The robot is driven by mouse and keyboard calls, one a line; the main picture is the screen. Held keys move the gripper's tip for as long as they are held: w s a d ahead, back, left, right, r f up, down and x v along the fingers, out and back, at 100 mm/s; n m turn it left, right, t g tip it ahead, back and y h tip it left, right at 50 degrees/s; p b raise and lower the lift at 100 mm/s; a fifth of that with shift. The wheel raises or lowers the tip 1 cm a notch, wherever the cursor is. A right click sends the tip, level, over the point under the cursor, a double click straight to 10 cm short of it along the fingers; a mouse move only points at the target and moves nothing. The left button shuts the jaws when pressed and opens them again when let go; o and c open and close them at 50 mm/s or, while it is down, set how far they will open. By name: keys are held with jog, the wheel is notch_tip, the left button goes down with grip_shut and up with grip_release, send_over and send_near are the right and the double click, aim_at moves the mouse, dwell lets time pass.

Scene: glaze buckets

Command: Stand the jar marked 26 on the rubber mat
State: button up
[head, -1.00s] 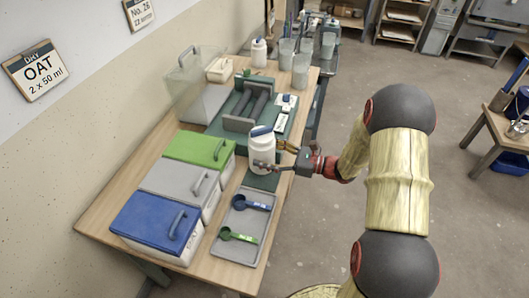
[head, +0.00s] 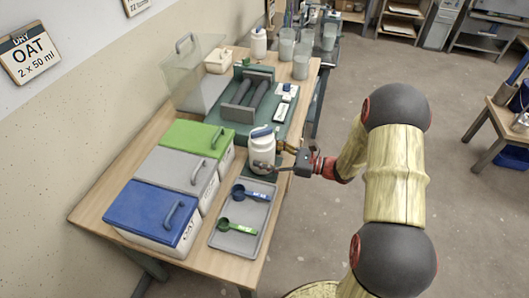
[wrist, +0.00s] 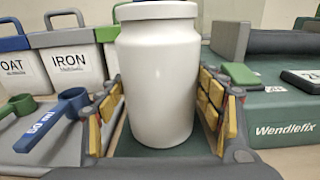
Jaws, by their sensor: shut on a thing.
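My gripper (head: 274,158) is shut on a white jar (head: 261,152) with blue on top, upright near the front of the bench. A dark green mat (wrist: 130,143) lies beneath and behind the jar in the wrist view. I cannot tell whether the base touches it. A second white jar (head: 259,43) with a blue lid stands at the back of the bench.
A grey tray (head: 231,241) with blue and green scoops lies in front of the jar. Bins with blue (head: 150,211), grey and green lids line the left. A roller machine (head: 247,98) on a green base stands behind. Translucent beakers (head: 301,62) stand at the back right.

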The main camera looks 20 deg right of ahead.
jog(key=shift+r, duration=0.15)
jog(key=o, duration=1.5)
jog(key=shift+o, duration=0.5)
jog(key=shift+s+d, duration=0.15)
jog(key=shift+d, duration=0.05)
jog(key=v, duration=1.1)
jog(key=shift+s+d, duration=0.15)
jog(key=shift+s, duration=0.05)
